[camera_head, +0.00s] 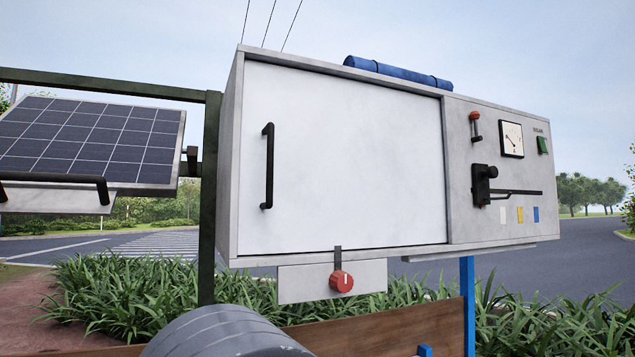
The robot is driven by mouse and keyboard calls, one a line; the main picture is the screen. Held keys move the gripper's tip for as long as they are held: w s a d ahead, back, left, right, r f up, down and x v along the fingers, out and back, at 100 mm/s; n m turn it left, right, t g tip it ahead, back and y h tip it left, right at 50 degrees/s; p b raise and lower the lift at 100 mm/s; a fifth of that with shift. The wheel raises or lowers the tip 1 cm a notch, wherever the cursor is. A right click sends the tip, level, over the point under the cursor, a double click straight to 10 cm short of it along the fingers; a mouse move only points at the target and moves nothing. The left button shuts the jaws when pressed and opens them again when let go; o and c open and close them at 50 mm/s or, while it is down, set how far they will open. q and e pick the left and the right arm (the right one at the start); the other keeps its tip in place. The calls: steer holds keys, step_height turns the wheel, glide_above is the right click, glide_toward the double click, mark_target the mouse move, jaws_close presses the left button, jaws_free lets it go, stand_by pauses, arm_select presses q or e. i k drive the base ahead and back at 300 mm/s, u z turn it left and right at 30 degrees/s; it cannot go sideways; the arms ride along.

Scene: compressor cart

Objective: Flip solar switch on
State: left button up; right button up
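A small green switch (543,146) sits at the upper right of the grey control panel (460,225), under a small dark label too small to read with certainty. Whether the switch is on or off cannot be told at this size. The panel is the right part of a large grey cabinet (228,190). A solar panel (90,140) is mounted on a dark green frame at the left, tilted, with a black bar handle along its lower edge. Neither of my grippers is in view.
The control panel also has a red-topped lever (475,117), a dial gauge (511,138) and a black lever (484,185). A white door (345,155) with a black handle (267,166) is shut. A red knob (341,281) hangs below.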

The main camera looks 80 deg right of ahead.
mark_target(541, 142)
steer(key=z, duration=3.55)
